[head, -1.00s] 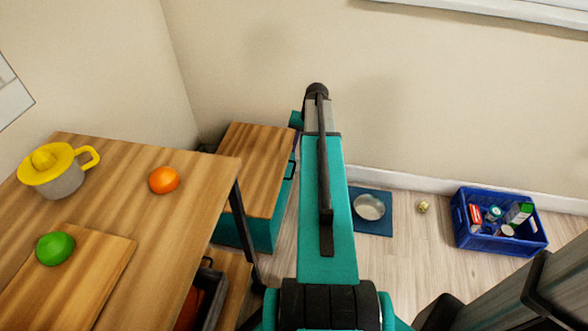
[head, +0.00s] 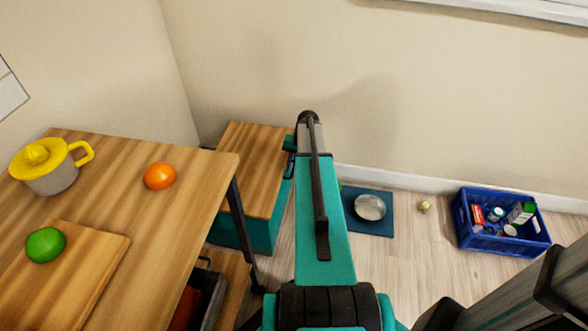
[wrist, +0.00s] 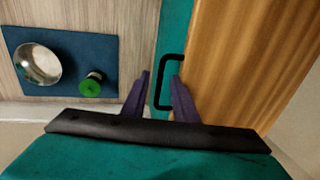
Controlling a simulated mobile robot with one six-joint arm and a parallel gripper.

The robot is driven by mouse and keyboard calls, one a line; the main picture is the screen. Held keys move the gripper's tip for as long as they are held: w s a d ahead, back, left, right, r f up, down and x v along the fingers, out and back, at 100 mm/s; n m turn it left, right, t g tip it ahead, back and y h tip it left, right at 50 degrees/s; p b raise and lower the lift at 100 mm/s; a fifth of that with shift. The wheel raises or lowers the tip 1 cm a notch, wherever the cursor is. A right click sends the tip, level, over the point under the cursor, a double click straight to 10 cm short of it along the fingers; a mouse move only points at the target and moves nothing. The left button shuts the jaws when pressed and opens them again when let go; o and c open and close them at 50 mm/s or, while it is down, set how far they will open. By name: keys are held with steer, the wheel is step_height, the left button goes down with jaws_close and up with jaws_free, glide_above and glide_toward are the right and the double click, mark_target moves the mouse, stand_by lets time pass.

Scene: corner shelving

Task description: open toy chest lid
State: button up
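The toy chest is a teal box with a wooden lid (head: 252,165), on the floor by the corner, partly behind the table. Its lid lies flat and shut. In the wrist view I see the wooden lid (wrist: 245,60), the teal front (wrist: 176,28) and a black bar handle (wrist: 161,82). My gripper (wrist: 160,82) has its two purple fingers apart, one on each side of the handle's long bar. I cannot tell how far the fingertips are from the handle in depth. In the head view my arm hides most of the gripper.
A wooden table (head: 150,235) with a juicer, an orange and a green fruit stands left, close to the chest. Right of my arm are a blue mat (head: 378,229) with a metal bowl and a blue crate (head: 490,240). A green-topped can (wrist: 91,84) shows in the wrist view.

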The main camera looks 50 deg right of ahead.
steer(key=shift+f, duration=0.15)
jaws_close()
steer(key=shift+s, duration=0.1)
stand_by(1.4)
